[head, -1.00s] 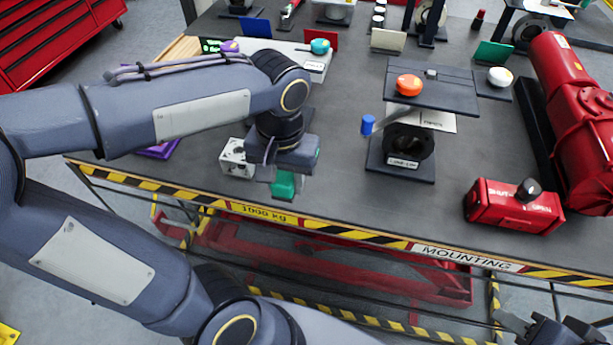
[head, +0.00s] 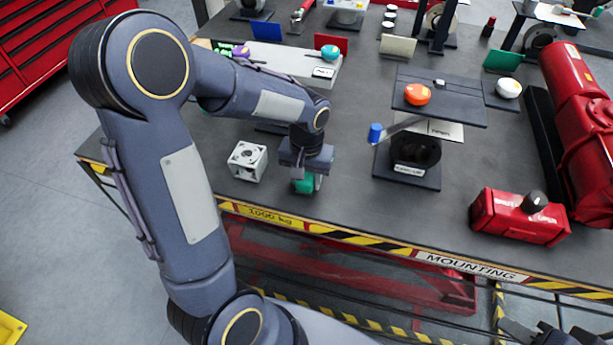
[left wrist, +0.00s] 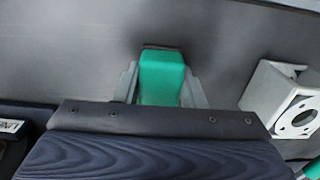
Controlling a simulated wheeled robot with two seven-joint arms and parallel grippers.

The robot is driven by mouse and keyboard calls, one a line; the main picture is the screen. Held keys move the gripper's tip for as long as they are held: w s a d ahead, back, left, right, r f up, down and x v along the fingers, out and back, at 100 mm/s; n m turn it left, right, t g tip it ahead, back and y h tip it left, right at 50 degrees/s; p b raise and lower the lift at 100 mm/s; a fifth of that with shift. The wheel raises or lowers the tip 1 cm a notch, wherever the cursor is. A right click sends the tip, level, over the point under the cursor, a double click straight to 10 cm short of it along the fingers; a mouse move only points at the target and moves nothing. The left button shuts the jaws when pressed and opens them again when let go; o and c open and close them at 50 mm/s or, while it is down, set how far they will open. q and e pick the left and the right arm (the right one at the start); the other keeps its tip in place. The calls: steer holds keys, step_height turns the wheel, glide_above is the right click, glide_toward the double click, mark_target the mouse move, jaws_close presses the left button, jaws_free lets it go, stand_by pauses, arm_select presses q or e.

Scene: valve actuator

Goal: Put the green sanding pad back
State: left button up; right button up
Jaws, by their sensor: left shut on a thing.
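The green sanding pad (head: 304,185) is held by my left gripper (head: 306,178) close over the grey table top, near the front edge. In the left wrist view the green pad (left wrist: 161,76) sits between the two grey fingers, with a thin dark layer at its far end. The fingers are shut on its sides. Whether the pad touches the table is unclear. My right gripper (head: 548,334) shows only in part at the bottom right corner; its fingertips are cut off.
A pale cube with holes (head: 247,161) stands just left of the left gripper. To the right are a valve with a blue-tipped lever (head: 375,133), an orange knob (head: 417,94) on a dark plate, and a red box (head: 518,217). The striped table edge (head: 355,241) runs in front.

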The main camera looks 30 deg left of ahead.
mark_target(306, 175)
arm_select(q)
steer(key=shift+f, duration=0.1)
steer(key=o, duration=1)
steer(key=shift+c, duration=0.2)
step_height(306, 175, up, 12)
steer(key=s+d+t+h, duration=0.2)
steer(key=s, duration=0.6)
steer(key=s+d+m+t+h, duration=0.1)
steer(key=s+d+t, duration=0.1)
steer(key=s, duration=0.6)
steer(key=shift+s+f+t+h, duration=0.2)
steer(key=shift+s+t+h, duration=0.2)
steer(key=shift+t, duration=0.4)
